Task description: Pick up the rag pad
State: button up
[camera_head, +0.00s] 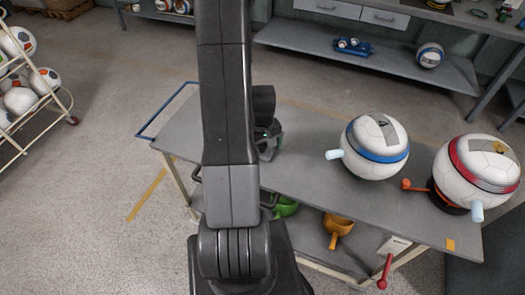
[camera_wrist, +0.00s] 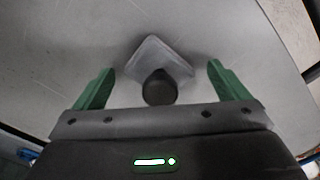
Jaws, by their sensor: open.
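The rag pad (camera_wrist: 174,52) shows in the wrist view as a pale grey, roughly square pad with a round black knob on it. It lies on the grey tabletop. My gripper (camera_wrist: 160,66) is open, with one green finger on each side of the pad and knob. Clear gaps show between the fingers and the knob, and nothing is held. In the head view my gripper (camera_head: 267,143) is partly hidden behind my arm over the left part of the grey cart top, and I cannot make out the pad there.
On the cart top (camera_head: 310,170), a ball with a blue band (camera_head: 372,165) and a ball with a red band (camera_head: 465,185) stand to the right. Green (camera_head: 285,208) and orange (camera_head: 338,228) cups sit on the lower shelf. A ball rack (camera_head: 35,100) stands at far left.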

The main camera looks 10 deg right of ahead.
jog(key=c, duration=1)
jog(key=shift+o, duration=0.2)
jog(key=shift+r, duration=0.1)
jog(key=shift+r+b, duration=0.3)
jog(key=shift+r, duration=4.65)
